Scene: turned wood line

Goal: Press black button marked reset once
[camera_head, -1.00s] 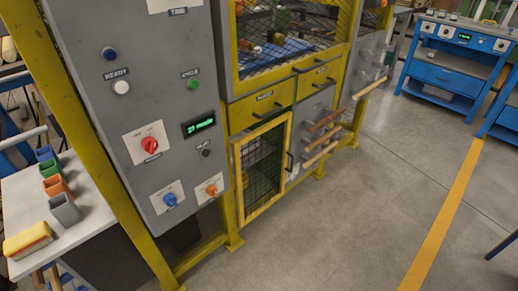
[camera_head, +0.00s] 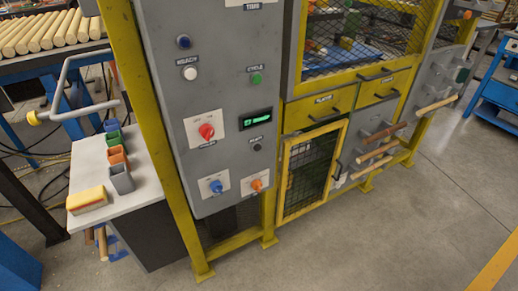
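A grey control panel (camera_head: 225,80) faces me in a yellow frame. A small black button (camera_head: 257,147) sits on it below the green-lit display (camera_head: 255,119); the small label just above it is too blurred to read for sure. Neither of my grippers is in view, and nothing covers the panel.
Other controls are a green button (camera_head: 256,79), a red rotary switch (camera_head: 207,131), a blue knob (camera_head: 215,187) and an orange knob (camera_head: 257,185). A white side table (camera_head: 140,187) with coloured bins stands left. Wooden handles (camera_head: 434,106) jut out at right. The floor in front is clear.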

